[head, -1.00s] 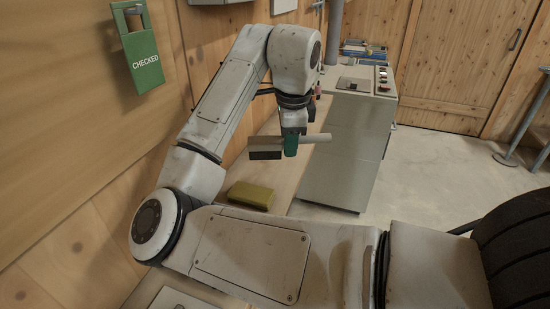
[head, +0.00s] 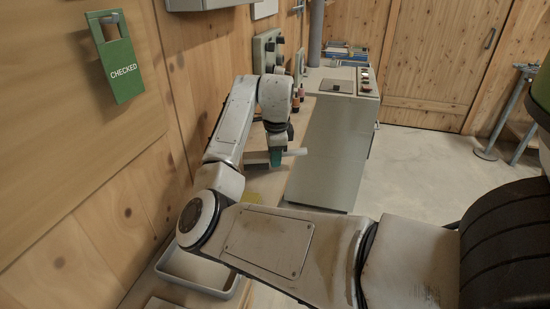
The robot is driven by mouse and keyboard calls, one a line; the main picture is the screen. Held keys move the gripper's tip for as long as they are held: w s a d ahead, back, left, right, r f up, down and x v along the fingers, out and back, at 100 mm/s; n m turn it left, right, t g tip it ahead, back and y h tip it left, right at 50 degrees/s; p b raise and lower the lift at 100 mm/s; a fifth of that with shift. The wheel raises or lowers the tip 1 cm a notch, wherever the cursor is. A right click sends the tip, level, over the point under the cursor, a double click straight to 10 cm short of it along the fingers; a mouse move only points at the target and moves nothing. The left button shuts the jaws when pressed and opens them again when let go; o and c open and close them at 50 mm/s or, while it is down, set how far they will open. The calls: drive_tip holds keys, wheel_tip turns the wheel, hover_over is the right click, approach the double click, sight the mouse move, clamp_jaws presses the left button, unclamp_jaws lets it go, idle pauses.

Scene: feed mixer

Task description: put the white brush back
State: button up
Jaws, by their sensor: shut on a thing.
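My gripper (head: 276,157) is shut on the white brush (head: 297,152), around its middle. The pale handle sticks out to the right of the jaws, and part of the brush head shows to their left. The brush is held roughly level above the narrow bench along the wall, just left of the grey cabinet (head: 330,140). My arm partly hides the bench below. Whether the brush touches anything is hard to tell at this size.
A yellow block (head: 252,197) lies on the bench below my gripper. A pale shallow tray (head: 240,288) is at the near end, partly behind my arm. Small bottles (head: 299,93) stand by the wall beyond my gripper. Open floor (head: 420,165) lies right of the cabinet.

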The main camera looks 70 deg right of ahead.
drive_tip(key=shift+f, duration=0.6)
drive_tip(key=shift+f, duration=0.1)
drive_tip(key=o, duration=1)
drive_tip(key=r, duration=0.4)
drive_tip(key=a+r, duration=0.1)
drive_tip(key=r, duration=0.3)
drive_tip(key=s+a+r, duration=0.1)
drive_tip(key=r, duration=0.3)
drive_tip(key=shift+a, duration=0.1)
